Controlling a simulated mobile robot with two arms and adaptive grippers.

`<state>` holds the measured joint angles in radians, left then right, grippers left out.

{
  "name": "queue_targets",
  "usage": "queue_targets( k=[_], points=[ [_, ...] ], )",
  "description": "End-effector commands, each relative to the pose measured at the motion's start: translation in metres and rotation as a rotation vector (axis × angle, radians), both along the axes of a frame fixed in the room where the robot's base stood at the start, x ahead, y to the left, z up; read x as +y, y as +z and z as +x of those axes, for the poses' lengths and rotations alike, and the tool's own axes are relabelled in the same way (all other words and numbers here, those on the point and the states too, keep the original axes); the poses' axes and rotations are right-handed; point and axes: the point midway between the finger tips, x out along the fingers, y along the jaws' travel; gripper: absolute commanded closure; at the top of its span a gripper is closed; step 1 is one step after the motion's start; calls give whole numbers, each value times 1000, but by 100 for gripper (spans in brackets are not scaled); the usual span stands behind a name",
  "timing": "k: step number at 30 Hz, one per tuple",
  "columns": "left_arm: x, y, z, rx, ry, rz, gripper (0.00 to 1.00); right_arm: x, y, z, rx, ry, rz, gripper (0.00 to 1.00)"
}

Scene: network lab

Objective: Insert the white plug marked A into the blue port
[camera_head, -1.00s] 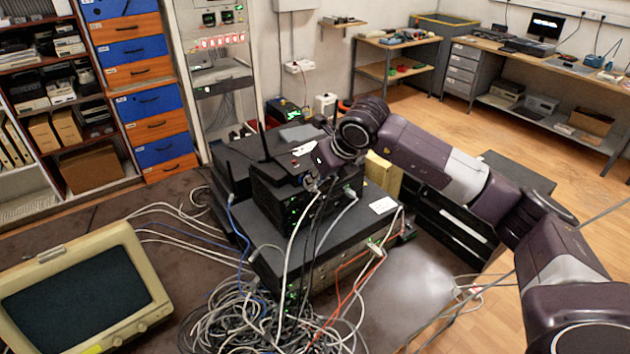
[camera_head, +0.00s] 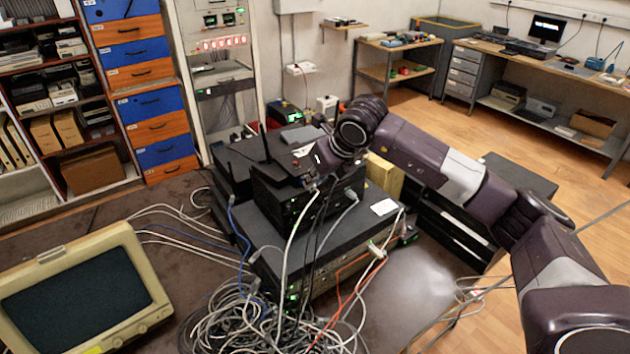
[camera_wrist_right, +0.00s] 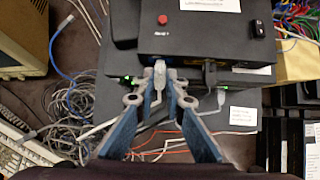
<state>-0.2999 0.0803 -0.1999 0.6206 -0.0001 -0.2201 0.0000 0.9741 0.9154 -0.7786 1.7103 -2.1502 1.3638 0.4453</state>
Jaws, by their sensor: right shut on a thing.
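My right gripper (camera_wrist_right: 159,84) is shut on a white plug (camera_wrist_right: 159,74), with its cable trailing back between the fingers. The plug is at the front edge of the upper black device (camera_wrist_right: 205,38); I cannot tell whether its tip is inside a port. The letter A is not legible. In the head view my right gripper (camera_head: 317,179) is small and partly hidden at the front of the stacked black devices (camera_head: 330,232). My left gripper is not in view.
A dark plug (camera_wrist_right: 210,73) sits just right of the white plug. Another grey cable plug (camera_head: 351,194) is in the device front. Tangled cables (camera_head: 240,325) lie before the stack. An old monitor (camera_head: 78,290) stands at left, and a yellow block (camera_head: 385,174) stands at right.

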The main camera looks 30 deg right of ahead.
Motion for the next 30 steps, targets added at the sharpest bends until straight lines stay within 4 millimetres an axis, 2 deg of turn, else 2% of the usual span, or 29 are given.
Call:
queue_targets(
  k=[30],
  points=[
    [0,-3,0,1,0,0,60,1,0,7,0,1,0,100]
  ],
)
